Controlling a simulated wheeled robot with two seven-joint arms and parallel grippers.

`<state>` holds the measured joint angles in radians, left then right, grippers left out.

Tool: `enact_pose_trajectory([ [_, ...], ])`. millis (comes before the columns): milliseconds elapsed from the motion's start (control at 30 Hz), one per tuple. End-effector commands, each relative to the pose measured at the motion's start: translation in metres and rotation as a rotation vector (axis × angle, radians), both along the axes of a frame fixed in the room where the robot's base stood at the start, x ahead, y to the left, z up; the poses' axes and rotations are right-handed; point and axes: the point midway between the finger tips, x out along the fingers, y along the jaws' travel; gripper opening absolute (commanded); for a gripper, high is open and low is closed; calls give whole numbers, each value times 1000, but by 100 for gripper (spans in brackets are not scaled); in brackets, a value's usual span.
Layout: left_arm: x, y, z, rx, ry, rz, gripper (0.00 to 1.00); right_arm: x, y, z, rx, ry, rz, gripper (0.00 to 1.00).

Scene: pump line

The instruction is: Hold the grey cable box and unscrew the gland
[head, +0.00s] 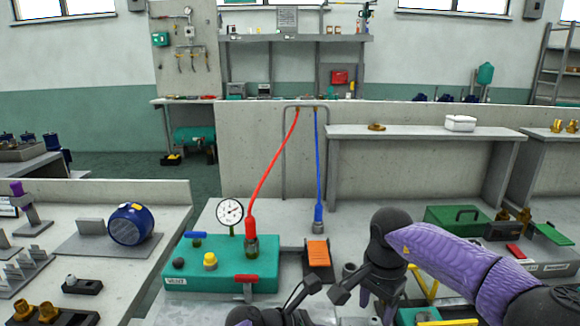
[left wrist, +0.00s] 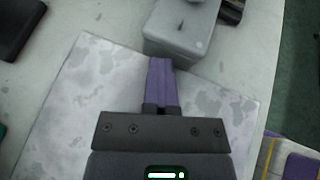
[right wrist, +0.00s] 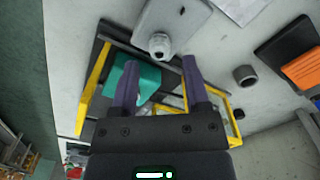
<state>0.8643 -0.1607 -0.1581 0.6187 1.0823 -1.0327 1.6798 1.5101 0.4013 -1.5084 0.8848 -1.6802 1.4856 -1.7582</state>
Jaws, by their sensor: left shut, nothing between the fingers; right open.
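The grey cable box (left wrist: 183,30) lies at the top of the left wrist view, just beyond my left fingertips. My left gripper (left wrist: 160,64) is shut and empty, above the mottled grey plate and close to the box's near side; contact cannot be told. In the right wrist view, part of a grey box (right wrist: 178,18) shows at the top, with the pale round gland (right wrist: 160,45) on its near end. My right gripper (right wrist: 160,72) is open and empty, with the gland ahead of and between its fingertips. In the head view the arms hide the box.
A yellow-and-black frame (right wrist: 93,92) with a teal piece (right wrist: 148,78) lies under my right fingers. A grey ring (right wrist: 245,75) and an orange block (right wrist: 303,68) are to their right. The teal pump unit (head: 220,265) stands left in the head view.

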Motion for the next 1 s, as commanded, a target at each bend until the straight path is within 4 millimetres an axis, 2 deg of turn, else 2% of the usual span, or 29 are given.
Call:
enact_pose_trajectory([
  [67,0,0,0,0,0,0,0,0,0,0,0,0,-155,59],
  [400,0,0,0,0,0,0,0,0,0,0,0,1,-1192,59],
  [500,0,0,0,0,0,0,0,0,0,0,0,0,-1394,59],
  [600,0,0,0,0,0,0,0,0,0,0,0,0,-1466,59],
  [1000,0,0,0,0,0,0,0,0,0,-1,0,0,-1465,59],
])
